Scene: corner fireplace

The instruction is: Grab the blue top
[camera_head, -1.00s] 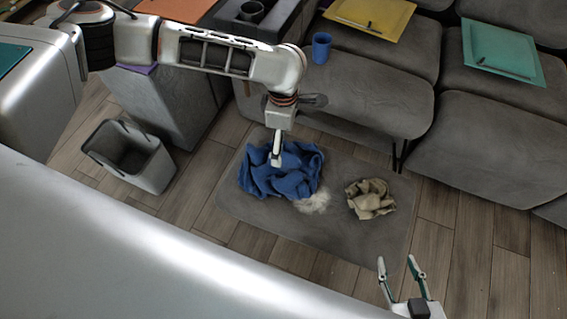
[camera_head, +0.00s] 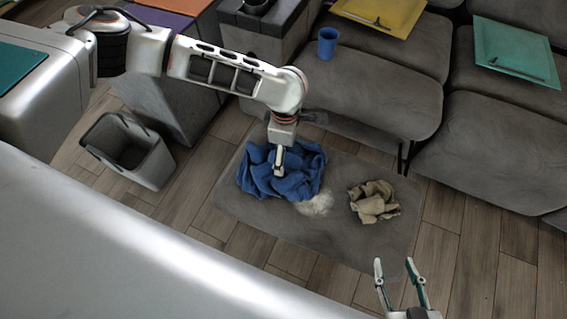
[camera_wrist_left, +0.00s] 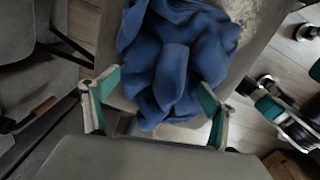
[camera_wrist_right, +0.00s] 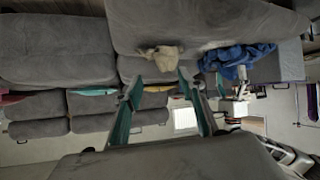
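The blue top (camera_head: 300,180) lies crumpled on the grey rug (camera_head: 340,235), and it also shows in the left wrist view (camera_wrist_left: 175,60) and the right wrist view (camera_wrist_right: 232,58). My left gripper (camera_head: 279,172) points down over the blue top. In the left wrist view its two fingers (camera_wrist_left: 158,105) are spread, with blue folds between and just beyond them; I cannot tell whether they touch the cloth. My right gripper (camera_head: 396,268) is open and empty near the rug's front right edge, away from the blue top.
A beige crumpled cloth (camera_head: 374,202) lies on the rug, right of a pale fluffy patch (camera_head: 316,204). A grey bin (camera_head: 150,165) stands at left. A grey sofa (camera_head: 370,95) holds a blue cup (camera_head: 327,43), yellow item (camera_head: 385,14) and teal item (camera_head: 515,50).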

